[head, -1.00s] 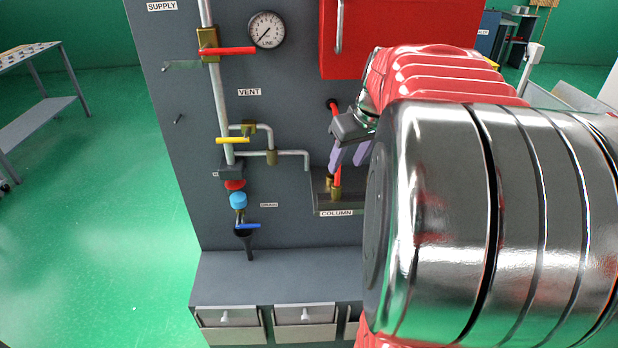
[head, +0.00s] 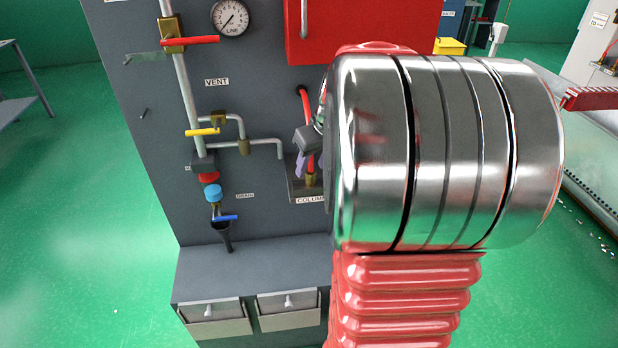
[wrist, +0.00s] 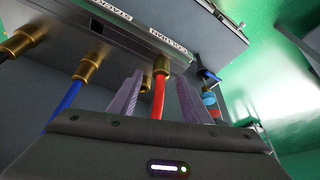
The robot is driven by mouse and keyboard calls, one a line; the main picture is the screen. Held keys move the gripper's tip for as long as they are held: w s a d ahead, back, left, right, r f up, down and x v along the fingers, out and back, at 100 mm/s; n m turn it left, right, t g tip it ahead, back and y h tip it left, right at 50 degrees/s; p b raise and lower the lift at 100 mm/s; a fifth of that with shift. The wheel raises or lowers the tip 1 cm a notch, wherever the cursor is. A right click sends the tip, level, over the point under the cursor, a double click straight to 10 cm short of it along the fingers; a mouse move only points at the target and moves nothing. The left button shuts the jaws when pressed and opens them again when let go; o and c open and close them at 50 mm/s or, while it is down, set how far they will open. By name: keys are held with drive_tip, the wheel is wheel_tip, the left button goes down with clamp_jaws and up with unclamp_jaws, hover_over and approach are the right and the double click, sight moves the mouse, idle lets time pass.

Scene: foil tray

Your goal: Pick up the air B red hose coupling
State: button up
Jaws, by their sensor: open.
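The red hose (wrist: 159,98) ends in a brass coupling (wrist: 161,66) at the holder labelled COLUMN in the wrist view. In the head view that coupling (head: 311,179) sits in the grey holder (head: 301,191), and the hose loops out of the panel above it. My gripper (wrist: 158,92) is open, with one purple finger on each side of the red hose, just short of the brass coupling in the wrist view. I see no clear contact. In the head view my arm hides the right of the holder and most of the gripper (head: 309,164).
In the wrist view a blue hose's brass coupling (wrist: 88,66) and a further brass coupling (wrist: 24,38) sit left of the red one. Valves with a blue handle (head: 226,217) and a yellow handle (head: 202,132) stand left of the holder. A shelf (head: 250,265) juts out below.

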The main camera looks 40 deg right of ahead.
sight(312, 166)
drive_tip(key=shift+x, duration=1.55)
drive_tip(key=shift+s+a, duration=0.1)
drive_tip(key=shift+c, duration=0.2)
clamp_jaws()
